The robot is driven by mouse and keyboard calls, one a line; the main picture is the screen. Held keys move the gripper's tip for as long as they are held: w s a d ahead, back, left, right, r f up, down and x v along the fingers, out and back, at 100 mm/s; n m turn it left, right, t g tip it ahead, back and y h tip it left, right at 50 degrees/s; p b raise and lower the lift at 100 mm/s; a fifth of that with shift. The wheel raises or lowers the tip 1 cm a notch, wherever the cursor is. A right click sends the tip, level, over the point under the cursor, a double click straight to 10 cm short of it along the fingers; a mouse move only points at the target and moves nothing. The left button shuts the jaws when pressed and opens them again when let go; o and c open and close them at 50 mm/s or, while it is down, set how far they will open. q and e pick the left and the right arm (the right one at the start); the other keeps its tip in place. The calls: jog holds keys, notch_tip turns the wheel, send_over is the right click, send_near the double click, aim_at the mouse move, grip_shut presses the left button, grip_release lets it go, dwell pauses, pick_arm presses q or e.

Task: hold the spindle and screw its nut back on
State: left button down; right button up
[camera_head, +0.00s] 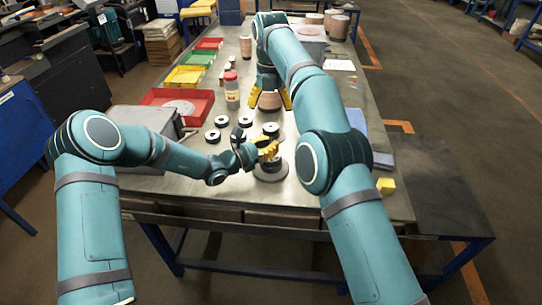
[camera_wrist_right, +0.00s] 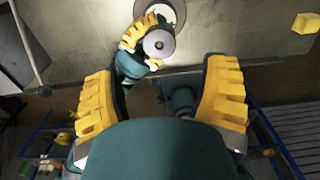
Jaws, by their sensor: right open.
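The spindle (camera_head: 271,168) stands on a round grey base near the table's front edge. My left gripper (camera_head: 268,151) reaches in from the left with its yellow fingers closed around its upper part. In the right wrist view, my left gripper (camera_wrist_right: 138,42) is beside a round grey disc with a bright centre, the top of the spindle (camera_wrist_right: 160,44); I cannot tell the nut apart there. My right gripper (camera_head: 270,100) points down farther back over the table, fingers spread. In its wrist view, my right gripper (camera_wrist_right: 162,100) is open, with nothing visible between the fingers.
Several black-rimmed discs (camera_head: 212,136) lie left of and behind the spindle. A yellow cube (camera_head: 386,186) is at the front right.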

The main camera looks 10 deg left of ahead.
aim_at(271, 127)
jog(key=shift+f, duration=0.1)
jog(key=shift+f, duration=3.9)
